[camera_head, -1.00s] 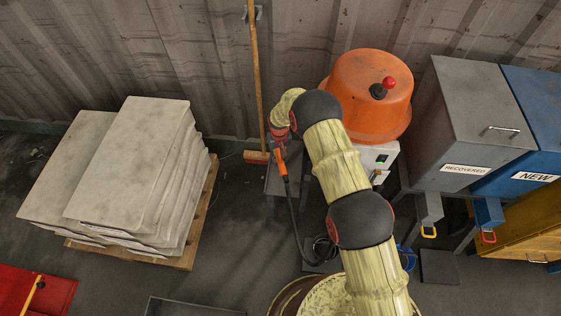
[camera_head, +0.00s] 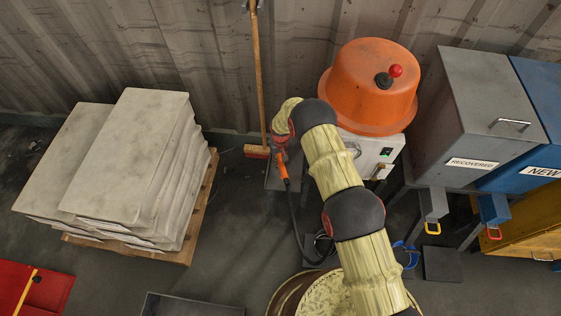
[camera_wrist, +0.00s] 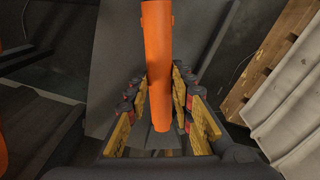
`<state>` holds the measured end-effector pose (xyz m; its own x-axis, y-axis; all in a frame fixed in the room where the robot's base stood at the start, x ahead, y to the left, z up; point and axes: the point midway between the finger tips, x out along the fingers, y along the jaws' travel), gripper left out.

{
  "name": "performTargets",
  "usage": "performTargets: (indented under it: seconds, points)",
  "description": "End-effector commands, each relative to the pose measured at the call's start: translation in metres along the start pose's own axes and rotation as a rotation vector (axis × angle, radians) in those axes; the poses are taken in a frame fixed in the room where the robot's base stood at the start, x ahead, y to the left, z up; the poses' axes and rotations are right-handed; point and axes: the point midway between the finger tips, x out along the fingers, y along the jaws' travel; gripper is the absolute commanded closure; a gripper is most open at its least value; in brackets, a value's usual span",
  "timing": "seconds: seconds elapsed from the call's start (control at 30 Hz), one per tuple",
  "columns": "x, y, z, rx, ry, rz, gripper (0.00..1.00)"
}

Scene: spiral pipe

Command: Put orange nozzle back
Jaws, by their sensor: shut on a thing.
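The orange nozzle (camera_head: 283,170) hangs below my wrist in the head view, with a black hose running down from it to the floor. In the wrist view the nozzle (camera_wrist: 158,60) is a long orange tube standing between the yellow-padded fingers. My gripper (camera_wrist: 160,95) is shut on it. In the head view my gripper (camera_head: 280,150) is small and partly hidden by my wrist. A grey stand (camera_head: 271,180) is beside and behind the nozzle. I cannot tell whether the nozzle touches it.
An orange tub machine (camera_head: 368,85) stands right of my gripper. Grey RECOVERED (camera_head: 480,105) and blue NEW (camera_head: 545,100) bins are further right. A broom (camera_head: 258,80) leans on the wall. Stacked grey bags (camera_head: 130,150) lie on a pallet at left, with open floor between.

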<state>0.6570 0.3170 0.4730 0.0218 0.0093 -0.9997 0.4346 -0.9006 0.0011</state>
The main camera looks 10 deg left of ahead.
Motion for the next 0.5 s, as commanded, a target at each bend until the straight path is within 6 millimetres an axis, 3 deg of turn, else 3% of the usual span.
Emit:
performTargets:
  seconds: [0.37, 0.4, 0.5]
  points:
    - [0.0071, 0.0000, 0.0001, 0.000, 0.000, 0.000, 1.00]
    - [0.0070, 0.0000, 0.0004, 0.000, -0.001, 0.000, 0.76]
    - [0.0061, 0.0000, 0.0003, 0.000, -0.001, 0.000, 0.70]
